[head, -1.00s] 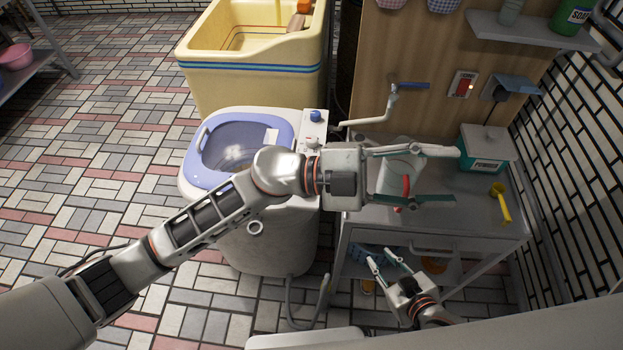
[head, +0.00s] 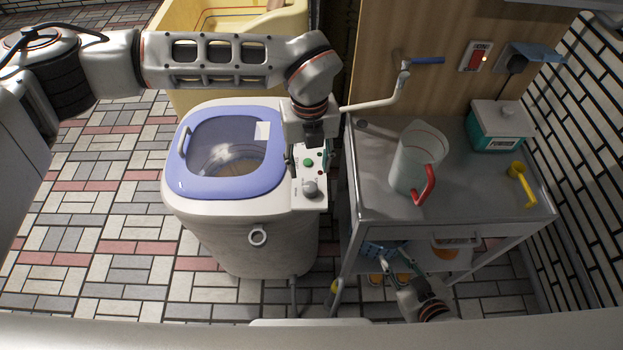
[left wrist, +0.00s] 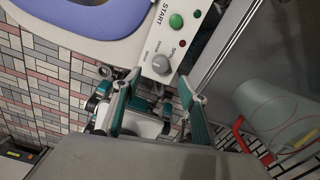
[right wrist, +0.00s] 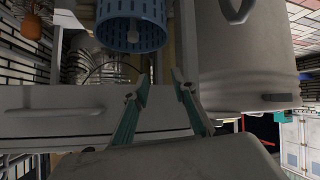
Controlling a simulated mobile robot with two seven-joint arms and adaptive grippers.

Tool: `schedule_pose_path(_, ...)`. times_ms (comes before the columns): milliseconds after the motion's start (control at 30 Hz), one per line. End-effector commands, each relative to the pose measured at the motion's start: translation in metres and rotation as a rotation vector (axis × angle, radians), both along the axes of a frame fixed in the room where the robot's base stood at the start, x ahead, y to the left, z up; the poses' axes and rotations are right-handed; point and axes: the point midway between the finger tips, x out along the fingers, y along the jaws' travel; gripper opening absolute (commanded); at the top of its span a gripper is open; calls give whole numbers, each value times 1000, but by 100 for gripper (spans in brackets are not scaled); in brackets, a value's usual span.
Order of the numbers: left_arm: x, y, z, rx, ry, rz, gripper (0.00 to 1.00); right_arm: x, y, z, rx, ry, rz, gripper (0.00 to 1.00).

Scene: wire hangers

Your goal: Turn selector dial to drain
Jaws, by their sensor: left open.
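The washing machine (head: 240,235) has a blue-rimmed clear lid and a white control panel at its right. The selector dial (head: 310,188) is a grey knob at the panel's near end. In the left wrist view the dial (left wrist: 161,65) has small labels beside it; SPIN seems readable, but the pointer's setting is unclear. My left gripper (head: 308,158) hangs over the panel, open and empty. In its wrist view its fingertips (left wrist: 161,84) are spread near the dial, not gripping it. My right gripper (head: 400,266) is low by the cart, open and empty in its wrist view (right wrist: 159,88).
A green START button (left wrist: 176,21) is on the same panel. To the right, a metal cart (head: 455,195) carries a pitcher with a red handle (head: 418,160), a teal-and-white box (head: 500,127) and a yellow tool (head: 521,182). A faucet (head: 385,100) reaches out above the cart's left edge.

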Motion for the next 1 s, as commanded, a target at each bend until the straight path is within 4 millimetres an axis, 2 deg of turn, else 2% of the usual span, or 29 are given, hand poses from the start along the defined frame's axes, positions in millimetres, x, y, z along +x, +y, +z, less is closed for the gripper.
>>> schedule_pose_path(167, -1, -1, -17, -2, 5, -1, 42, -4, -1, -5, -4, 8, 2, 26)
schedule_pose_path(500, -2, -1, -68, -3, 8, -1, 42, -9, -5, -18, -16, 26, 2, 26)
schedule_pose_path(633, -1, -1, -76, -4, 4, -2, 42, -8, -5, -18, -19, 24, 2, 26)
schedule_pose_path(867, -1, -1, -76, -5, 2, -2, 42, -3, -5, -14, -18, 13, 2, 26)
schedule_pose_path(1000, -1, -1, -76, -5, 3, -2, 9, -3, -5, -13, -18, 12, 2, 26)
